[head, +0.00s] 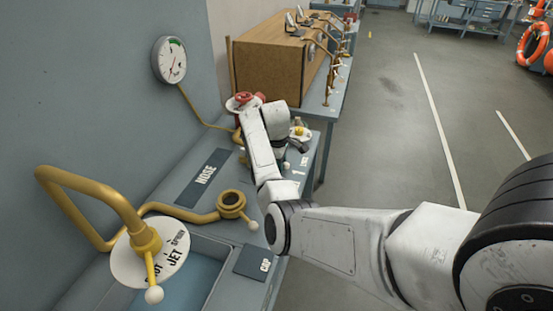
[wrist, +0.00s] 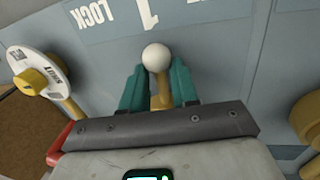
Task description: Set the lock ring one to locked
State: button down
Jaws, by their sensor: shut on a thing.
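A brass lever (wrist: 159,92) with a white ball (wrist: 155,57) at its end lies between the teal fingers of my gripper (wrist: 158,73) in the wrist view. The fingers are shut on the lever just below the ball. The ball lies beside a printed "1" (wrist: 147,14) and "LOCK" (wrist: 97,16) on the blue-grey bench. The ring body that the lever belongs to is hidden under my gripper, so its setting cannot be read. In the head view, the white ball (head: 285,165) shows by the bench's right edge, and my arm covers much of that area.
Open floor (head: 395,130) lies right.

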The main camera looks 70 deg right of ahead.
jog(key=d+n, duration=0.3)
jog(key=shift+w+t+p, duration=0.15)
jog(key=shift+t+p, duration=0.2)
jog(key=shift+t, duration=0.05)
jog(key=shift+w+d+n, duration=0.2)
jog(key=shift+d+n, duration=0.2)
jog(key=shift+n, duration=0.35)
jog(key=shift+w+d+n, duration=0.2)
jog(key=shift+d+n, duration=0.2)
jog(key=shift+n, duration=0.35)
jog(key=c, duration=0.9)
grip_release()
jog(key=v, duration=1)
jog(key=shift+s+r+b, duration=0.2)
jog(key=shift+r+b, duration=0.2)
